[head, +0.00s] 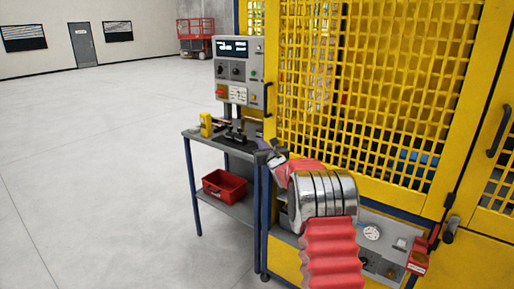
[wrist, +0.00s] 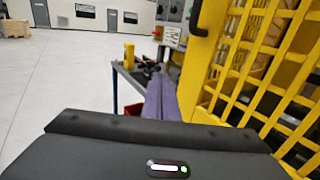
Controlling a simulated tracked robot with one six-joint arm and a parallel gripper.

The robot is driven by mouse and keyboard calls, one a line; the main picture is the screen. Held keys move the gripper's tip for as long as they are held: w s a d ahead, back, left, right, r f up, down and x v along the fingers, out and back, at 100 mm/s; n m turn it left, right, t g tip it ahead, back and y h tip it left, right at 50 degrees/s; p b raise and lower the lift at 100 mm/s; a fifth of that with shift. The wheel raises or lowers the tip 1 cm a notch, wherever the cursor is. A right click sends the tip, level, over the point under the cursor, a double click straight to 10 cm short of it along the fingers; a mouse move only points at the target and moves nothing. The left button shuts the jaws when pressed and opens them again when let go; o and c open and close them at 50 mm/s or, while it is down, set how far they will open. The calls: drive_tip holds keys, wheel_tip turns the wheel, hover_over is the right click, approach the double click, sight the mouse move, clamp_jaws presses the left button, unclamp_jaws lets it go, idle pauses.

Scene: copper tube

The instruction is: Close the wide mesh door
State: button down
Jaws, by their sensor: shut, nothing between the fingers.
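The wide mesh door (head: 375,95) is a yellow grid panel on the right in the head view. Its black handle (head: 267,99) is at its left edge. In the wrist view the door's yellow frame and mesh (wrist: 222,65) fill the right side, with the handle (wrist: 195,16) at the top. I cannot tell how wide any gap at its edge is. My gripper (head: 271,147) is low by the door's lower left corner, partly hidden by my arm. In the wrist view its fingers (wrist: 161,98) are together and empty, pointing along the left of the door frame.
A side table (head: 215,143) stands left of the door, with a yellow item (head: 206,125) on top and a red bin (head: 224,186) below. A grey control panel (head: 239,72) rises behind it. A narrower door handle (head: 499,131) is far right. Floor at left is clear.

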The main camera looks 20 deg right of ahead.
drive_tip(key=shift+s+a, duration=0.5)
drive_tip(key=shift+a, duration=0.25)
drive_tip(key=shift+s+a, duration=0.5)
drive_tip(key=shift+a, duration=0.25)
